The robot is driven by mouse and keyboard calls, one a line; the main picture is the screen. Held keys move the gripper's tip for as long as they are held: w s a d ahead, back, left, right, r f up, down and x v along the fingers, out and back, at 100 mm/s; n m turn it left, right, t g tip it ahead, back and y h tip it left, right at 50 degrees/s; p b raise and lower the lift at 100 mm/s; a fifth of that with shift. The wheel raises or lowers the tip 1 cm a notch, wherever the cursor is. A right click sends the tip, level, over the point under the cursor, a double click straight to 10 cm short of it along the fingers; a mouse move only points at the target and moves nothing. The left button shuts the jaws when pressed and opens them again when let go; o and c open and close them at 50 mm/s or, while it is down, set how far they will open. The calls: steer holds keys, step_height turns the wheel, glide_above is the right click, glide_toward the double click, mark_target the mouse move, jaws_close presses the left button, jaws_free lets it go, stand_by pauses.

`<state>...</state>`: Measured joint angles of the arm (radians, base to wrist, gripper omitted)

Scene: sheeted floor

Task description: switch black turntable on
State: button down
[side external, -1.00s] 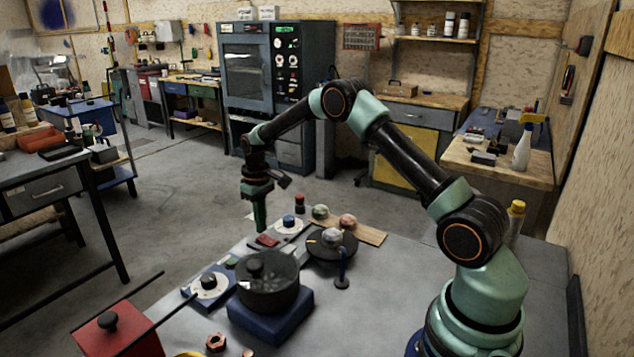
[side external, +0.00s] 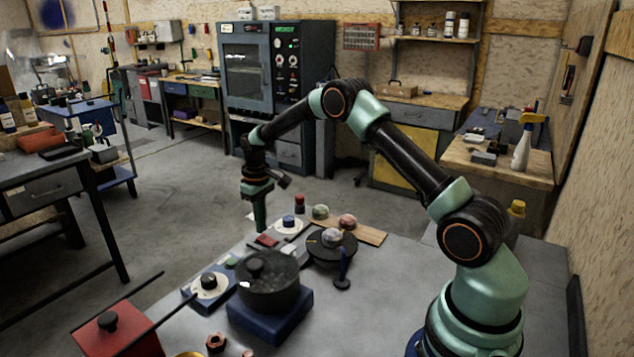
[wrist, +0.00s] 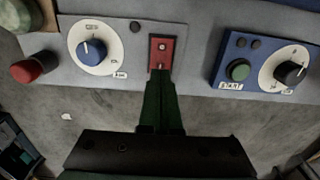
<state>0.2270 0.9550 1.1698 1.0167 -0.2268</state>
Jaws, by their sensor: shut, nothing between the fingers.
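The black turntable (side external: 346,246) is a dark round disc on the grey table, with a pale mottled ball (side external: 332,237) on it. To its left is a grey control panel (wrist: 198,40). The panel has a red rocker switch (wrist: 162,50), which also shows in the side view (side external: 267,240), and a white dial with a blue knob (wrist: 92,50).
A blue panel (wrist: 228,62) with a green button and black knob is beside the grey one. A dark pot (side external: 268,285) sits on a blue base (side external: 270,318). A wooden board (side external: 370,234) lies behind.

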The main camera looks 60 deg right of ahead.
mark_target(262, 236)
steer(key=shift+f, duration=1)
stand_by(0.5)
steer(key=shift+r, duration=3.6)
